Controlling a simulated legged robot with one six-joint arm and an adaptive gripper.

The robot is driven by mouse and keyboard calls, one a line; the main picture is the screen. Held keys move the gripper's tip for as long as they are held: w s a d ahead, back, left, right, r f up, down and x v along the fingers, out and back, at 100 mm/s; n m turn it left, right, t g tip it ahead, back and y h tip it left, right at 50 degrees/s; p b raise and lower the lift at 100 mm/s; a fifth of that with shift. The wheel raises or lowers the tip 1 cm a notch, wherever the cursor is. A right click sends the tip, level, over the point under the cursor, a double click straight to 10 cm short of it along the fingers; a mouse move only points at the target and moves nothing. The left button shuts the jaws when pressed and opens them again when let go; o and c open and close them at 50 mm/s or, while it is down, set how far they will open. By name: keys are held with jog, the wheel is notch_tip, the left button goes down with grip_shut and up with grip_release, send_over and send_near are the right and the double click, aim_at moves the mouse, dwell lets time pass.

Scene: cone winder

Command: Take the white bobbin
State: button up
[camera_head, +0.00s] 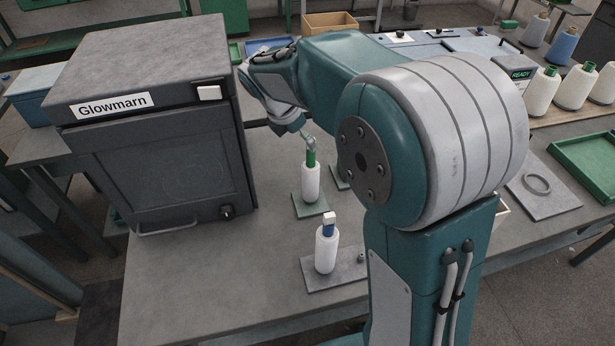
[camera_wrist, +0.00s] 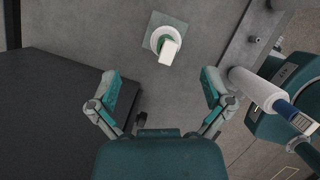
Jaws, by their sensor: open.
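A white bobbin (camera_head: 311,184) with a green top stands upright on a green plate (camera_head: 313,208). It also shows in the wrist view (camera_wrist: 155,36), from above, with a white cap. A second white bobbin (camera_head: 326,252), with a blue neck and white cap, stands on a grey plate (camera_head: 318,281); it also shows at right in the wrist view (camera_wrist: 256,88). My gripper (camera_head: 309,141) is by the top of the green-topped bobbin in the head view. In the wrist view my gripper (camera_wrist: 161,94) is open, its fingers apart with nothing between them.
A dark Glowmarn cabinet (camera_head: 160,160) stands left of the bobbins. Another green plate (camera_head: 339,177) is partly hidden by my arm. Several thread cones (camera_head: 575,86) and a green tray (camera_head: 590,160) are at right. The table's front left is clear.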

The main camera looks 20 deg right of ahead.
aim_at(307, 149)
jog(key=x, duration=0.4)
jog(key=s+x, duration=0.1)
jog(key=x, duration=0.1)
jog(key=shift+w+f, duration=0.15)
jog(key=shift+f, duration=0.1)
jog(key=c, duration=1)
